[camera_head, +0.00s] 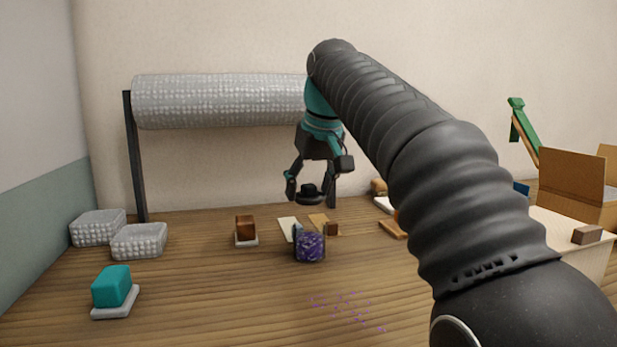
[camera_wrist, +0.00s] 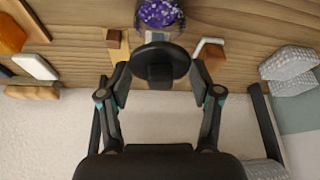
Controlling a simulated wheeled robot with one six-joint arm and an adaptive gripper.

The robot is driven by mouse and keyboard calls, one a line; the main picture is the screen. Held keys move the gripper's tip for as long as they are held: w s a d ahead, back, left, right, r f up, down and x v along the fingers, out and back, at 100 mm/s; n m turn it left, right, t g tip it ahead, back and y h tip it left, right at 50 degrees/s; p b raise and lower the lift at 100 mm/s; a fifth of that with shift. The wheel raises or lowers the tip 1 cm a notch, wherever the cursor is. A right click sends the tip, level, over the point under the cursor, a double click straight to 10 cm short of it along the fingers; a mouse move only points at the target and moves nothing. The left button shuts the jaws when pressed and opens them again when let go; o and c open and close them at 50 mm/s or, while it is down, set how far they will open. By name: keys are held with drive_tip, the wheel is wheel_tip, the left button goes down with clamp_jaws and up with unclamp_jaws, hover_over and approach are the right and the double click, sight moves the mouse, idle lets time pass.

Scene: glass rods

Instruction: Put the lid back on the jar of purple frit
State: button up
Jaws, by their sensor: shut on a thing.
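The jar of purple frit (camera_head: 310,246) stands upright and uncovered on the wooden table in the head view. In the wrist view the lid (camera_wrist: 160,61) sits between the fingertips of my gripper (camera_wrist: 160,78).
Purple grains (camera_head: 348,310) lie scattered in front of the jar. A small brown block (camera_head: 332,229) is close beside the jar. An amber block (camera_head: 245,226) and a teal block (camera_head: 112,286) stand to the left. A bubble-wrap roll (camera_head: 220,101) hangs behind. A cardboard box (camera_head: 572,182) is at right.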

drive_tip(key=shift+f+b, duration=1.6)
drive_tip(key=shift+f, duration=0.5)
drive_tip(key=shift+s+r+p, duration=0.1)
drive_tip(key=shift+s+p, duration=0.1)
drive_tip(key=shift+p, duration=0.15)
drive_tip(key=shift+d+f+p, duration=0.1)
drive_tip(key=shift+f+p, duration=0.15)
drive_tip(key=shift+p, duration=0.1)
idle(1.5)
drive_tip(key=o, duration=0.9)
drive_tip(key=shift+o, duration=0.2)
drive_tip(key=shift+o, duration=0.7)
drive_tip(key=shift+r, duration=0.1)
